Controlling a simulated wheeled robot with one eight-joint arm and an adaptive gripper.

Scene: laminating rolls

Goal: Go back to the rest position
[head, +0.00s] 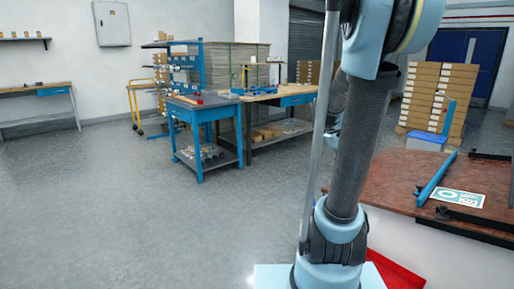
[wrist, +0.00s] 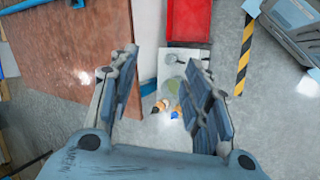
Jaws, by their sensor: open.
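My gripper (wrist: 161,88) is in the wrist view with its two padded fingers spread apart. It is open, and nothing is held between the fingers. It points down, with the floor and a pale panel (wrist: 175,62) showing beyond the gap. In the head view my arm stands upright right of the middle, and the gripper itself is not clearly visible there.
A brown-topped table (head: 405,190) stands at the right, with a blue bar (head: 437,180) and a sign (head: 459,197) on it. A red tray (head: 396,272) is low beside it. A blue workbench (head: 205,112) stands farther back. Grey floor at left is clear.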

